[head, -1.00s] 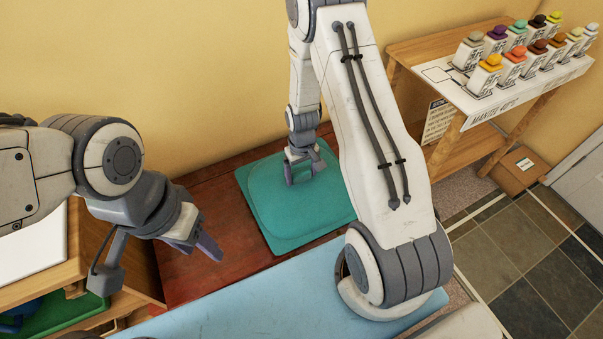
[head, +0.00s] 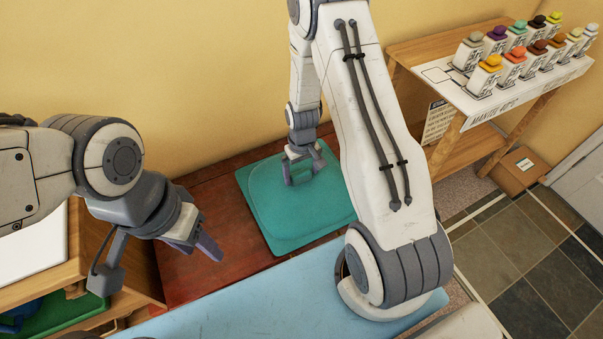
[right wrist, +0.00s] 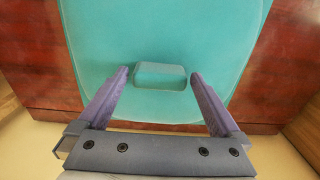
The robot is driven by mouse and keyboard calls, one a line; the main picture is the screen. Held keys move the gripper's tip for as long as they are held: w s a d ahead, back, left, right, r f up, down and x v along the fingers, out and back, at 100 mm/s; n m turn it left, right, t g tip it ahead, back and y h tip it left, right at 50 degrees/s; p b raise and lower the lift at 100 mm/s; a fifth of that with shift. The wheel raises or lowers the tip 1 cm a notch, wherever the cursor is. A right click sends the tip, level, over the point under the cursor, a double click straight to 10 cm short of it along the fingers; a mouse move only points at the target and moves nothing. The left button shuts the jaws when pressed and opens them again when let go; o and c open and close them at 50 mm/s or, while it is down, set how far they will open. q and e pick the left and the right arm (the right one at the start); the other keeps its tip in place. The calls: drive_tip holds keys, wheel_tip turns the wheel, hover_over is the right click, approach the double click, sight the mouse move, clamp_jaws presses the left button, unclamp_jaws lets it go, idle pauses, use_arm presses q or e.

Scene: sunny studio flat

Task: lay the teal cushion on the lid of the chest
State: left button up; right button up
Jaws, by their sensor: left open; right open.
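The teal cushion (head: 285,215) lies flat on the red-brown lid of the chest (head: 190,265). It also fills most of the right wrist view (right wrist: 165,35). A small raised teal tab (right wrist: 160,76) stands up from the cushion. My right gripper (head: 305,173) is open just over the cushion's far part. In the right wrist view its two fingers (right wrist: 159,75) stand on either side of the tab, with gaps between them and it. My left gripper (head: 203,248) is open and empty, to the left of the cushion. My right forearm hides the cushion's right side.
A light blue surface (head: 250,295) lies in front of the chest. A wooden stand (head: 470,105) with several coloured-cap bottles is at the back right. A cardboard box (head: 520,170) sits on the floor there. Wooden furniture (head: 95,240) stands at the left. The yellow wall is close behind.

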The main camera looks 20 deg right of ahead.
wheel_tip(320, 180, up, 11)
drive_tip(key=p, duration=0.1)
drive_tip(key=s+a+r+n, duration=0.1)
drive_tip(key=s+a+r, duration=0.1)
drive_tip(key=a+r, duration=0.35)
drive_tip(key=s+a+r+n, duration=0.2)
drive_tip(key=s+a+r, duration=0.1)
drive_tip(key=s, duration=0.4)
drive_tip(key=s+a+r+n, duration=0.2)
drive_tip(key=s+a+r, duration=0.1)
drive_tip(key=s+a, duration=0.2)
drive_tip(key=s+a+r+n+y, duration=0.1)
drive_tip(key=s+a+r, duration=0.3)
drive_tip(key=s, duration=0.4)
drive_tip(key=shift+s+a+n, duration=0.25)
drive_tip(key=shift+s+n, duration=0.1)
drive_tip(key=shift+n, duration=0.15)
drive_tip(key=shift+r, duration=0.1)
wheel_tip(320, 180, up, 9)
drive_tip(key=p, duration=0.9)
drive_tip(key=shift+r, duration=0.15)
